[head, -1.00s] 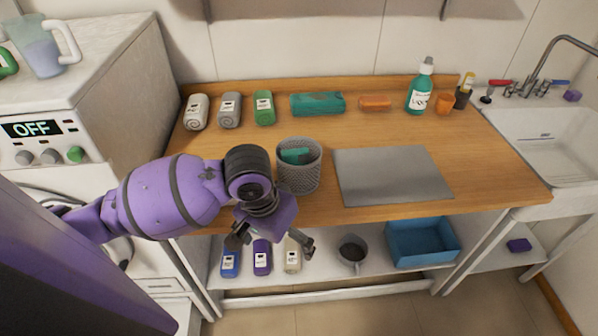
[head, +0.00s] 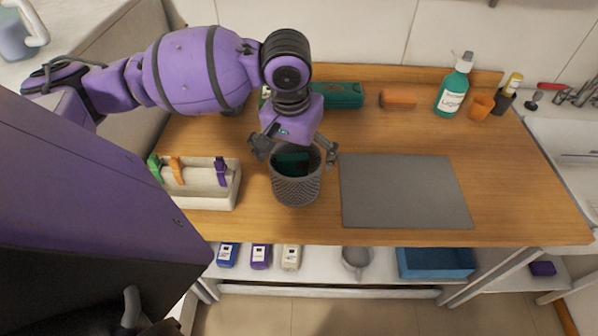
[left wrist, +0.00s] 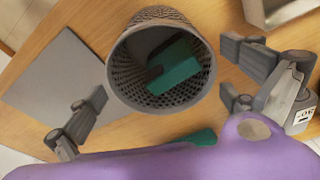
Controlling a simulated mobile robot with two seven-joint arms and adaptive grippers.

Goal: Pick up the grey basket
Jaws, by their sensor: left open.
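The grey basket (head: 297,190) stands upright near the front of the wooden counter, left of a grey mat. It is a round mesh basket, and its open mouth faces the left wrist view (left wrist: 127,76). A dark green item (left wrist: 175,77) lies inside it. My left gripper (head: 296,153) is open over the basket, with one finger on each side of the rim. In the left wrist view, the fingers (left wrist: 167,85) are spread wide around the mouth; I cannot tell whether they touch it. My right gripper is not in view.
A light tray (head: 208,199) with colored clips stands left of the basket. The grey mat (head: 405,192) lies flat to the right. A green packet (head: 343,95), an orange item (head: 397,99) and a soap bottle (head: 453,88) stand behind. The lower shelf holds a blue bin (head: 436,263).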

